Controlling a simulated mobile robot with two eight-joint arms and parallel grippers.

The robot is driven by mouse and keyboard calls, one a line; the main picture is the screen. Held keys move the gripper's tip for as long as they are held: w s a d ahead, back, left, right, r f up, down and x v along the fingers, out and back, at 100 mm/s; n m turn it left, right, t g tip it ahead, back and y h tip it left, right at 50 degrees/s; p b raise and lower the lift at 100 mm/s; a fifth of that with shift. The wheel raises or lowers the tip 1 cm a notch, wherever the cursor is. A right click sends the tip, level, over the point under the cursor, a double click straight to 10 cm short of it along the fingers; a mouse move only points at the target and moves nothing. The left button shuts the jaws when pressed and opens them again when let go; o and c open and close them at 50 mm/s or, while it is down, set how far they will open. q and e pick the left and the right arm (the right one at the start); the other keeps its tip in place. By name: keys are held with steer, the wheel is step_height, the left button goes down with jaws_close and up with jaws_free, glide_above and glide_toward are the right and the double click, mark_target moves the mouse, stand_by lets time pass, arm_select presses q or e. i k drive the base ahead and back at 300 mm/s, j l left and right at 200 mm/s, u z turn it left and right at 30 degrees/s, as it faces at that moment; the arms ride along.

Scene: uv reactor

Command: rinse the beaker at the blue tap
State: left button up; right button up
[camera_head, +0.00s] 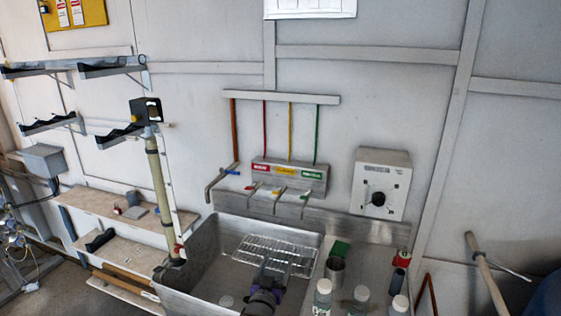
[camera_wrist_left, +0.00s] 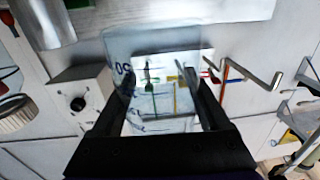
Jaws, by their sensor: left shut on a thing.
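The beaker (camera_wrist_left: 152,48) is clear glass with dark markings. In the left wrist view it sits between the two dark fingers of my left gripper (camera_wrist_left: 160,80), which is shut on it. In the head view my left gripper (camera_head: 271,270) is over the sink (camera_head: 204,252), in front of the wire rack (camera_head: 276,250); the beaker is hard to make out there. The blue tap (camera_head: 232,172) is the leftmost tap, with a bent spout, up and left of the gripper. It also shows in the left wrist view (camera_wrist_left: 258,77). My right gripper is out of view.
Red, yellow and green taps (camera_head: 278,192) stand right of the blue one. A control box (camera_head: 380,184) hangs on the wall. A pale pole (camera_head: 160,190) stands at the sink's left.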

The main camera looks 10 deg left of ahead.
mark_target(230, 172)
steer(key=j+u, duration=0.45)
steer(key=i+j+u, duration=0.1)
steer(key=j+u, duration=0.4)
steer(key=i+j+u, duration=0.15)
steer(key=j+u, duration=0.15)
steer(key=u, duration=0.15)
steer(key=i+j+z, duration=0.55)
steer(key=z, duration=0.15)
steer(key=i+j, duration=0.05)
steer(key=i, duration=0.05)
